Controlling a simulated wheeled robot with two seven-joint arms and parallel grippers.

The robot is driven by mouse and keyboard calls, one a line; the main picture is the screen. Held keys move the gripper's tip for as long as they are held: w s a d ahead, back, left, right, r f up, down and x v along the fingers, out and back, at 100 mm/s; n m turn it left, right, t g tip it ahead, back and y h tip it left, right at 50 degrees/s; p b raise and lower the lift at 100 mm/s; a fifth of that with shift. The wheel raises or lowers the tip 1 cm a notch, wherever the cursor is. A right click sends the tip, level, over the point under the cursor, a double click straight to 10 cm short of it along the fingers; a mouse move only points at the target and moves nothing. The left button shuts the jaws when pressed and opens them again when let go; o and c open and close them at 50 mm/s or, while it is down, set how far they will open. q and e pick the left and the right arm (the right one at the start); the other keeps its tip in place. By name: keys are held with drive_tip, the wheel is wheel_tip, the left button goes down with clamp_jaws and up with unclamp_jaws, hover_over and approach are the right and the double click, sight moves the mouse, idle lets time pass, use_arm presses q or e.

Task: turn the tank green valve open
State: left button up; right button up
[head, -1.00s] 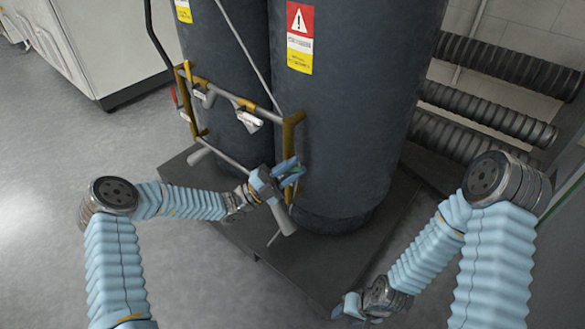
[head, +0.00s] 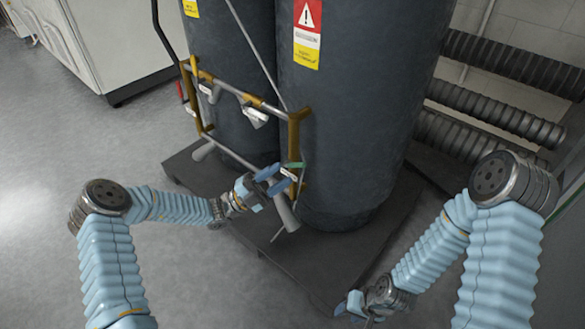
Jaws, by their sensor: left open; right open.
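The tank (head: 350,110) is a tall dark grey cylinder on a dark base, with a second one beside it. A pipe frame with brass fittings stands in front of them. The green valve (head: 293,165) shows as a small green handle on the right upright of this frame, with a white tag below it. My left gripper (head: 283,178) is open, its blue fingers close to the green handle on its near left side. I cannot tell if they touch it. My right gripper (head: 350,308) is low at the bottom, away from the frame; its fingers are partly cut off or blurred.
White-handled valves (head: 255,115) and a red handle (head: 181,92) sit on the same pipe frame. Dark ribbed pipes (head: 510,65) run along the right wall. A white cabinet (head: 110,45) stands at the back left. The floor at left is clear.

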use_arm(q)
drive_tip(key=v, duration=0.7)
drive_tip(key=shift+a+f, duration=0.2)
drive_tip(key=shift+s, duration=0.15)
